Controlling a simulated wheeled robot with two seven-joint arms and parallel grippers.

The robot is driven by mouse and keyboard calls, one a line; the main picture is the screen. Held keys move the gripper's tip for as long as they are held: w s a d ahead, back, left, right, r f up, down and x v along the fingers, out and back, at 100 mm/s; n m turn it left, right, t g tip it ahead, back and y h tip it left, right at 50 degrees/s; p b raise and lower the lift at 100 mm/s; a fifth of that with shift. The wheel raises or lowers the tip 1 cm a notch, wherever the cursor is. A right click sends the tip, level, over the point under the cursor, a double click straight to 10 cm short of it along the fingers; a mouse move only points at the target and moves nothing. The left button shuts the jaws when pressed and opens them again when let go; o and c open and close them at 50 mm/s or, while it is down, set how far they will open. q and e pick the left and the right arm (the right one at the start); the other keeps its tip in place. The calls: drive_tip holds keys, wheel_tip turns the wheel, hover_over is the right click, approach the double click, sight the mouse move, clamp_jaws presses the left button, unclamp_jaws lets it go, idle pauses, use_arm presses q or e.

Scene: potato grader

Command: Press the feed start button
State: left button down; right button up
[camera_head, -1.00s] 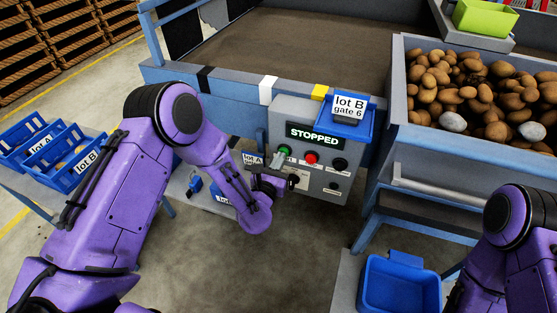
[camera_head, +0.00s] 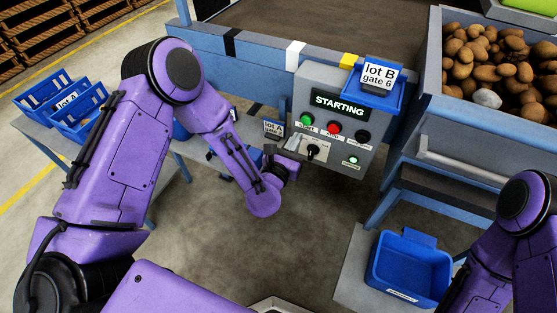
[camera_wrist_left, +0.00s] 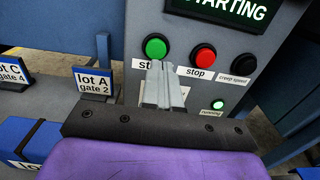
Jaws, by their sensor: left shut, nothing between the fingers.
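My left gripper (camera_head: 293,142) is in front of the box, just below the start button. In the left wrist view its fingers (camera_wrist_left: 162,82) are shut and empty. The green button (camera_wrist_left: 155,48) shows whole beyond the fingertips, with its label partly hidden by them. My right gripper is out of view.
A potato bin (camera_head: 432,88) stands at the right, with an empty blue crate (camera_head: 408,268) below. Lot A gate 2 sign (camera_wrist_left: 94,82) stands left of the box.

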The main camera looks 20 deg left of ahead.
use_arm(q)
drive_tip(key=s+b, duration=0.1)
drive_tip(key=s, duration=0.6)
drive_tip(key=shift+a+f, duration=0.3)
drive_tip(key=shift+a, duration=0.1)
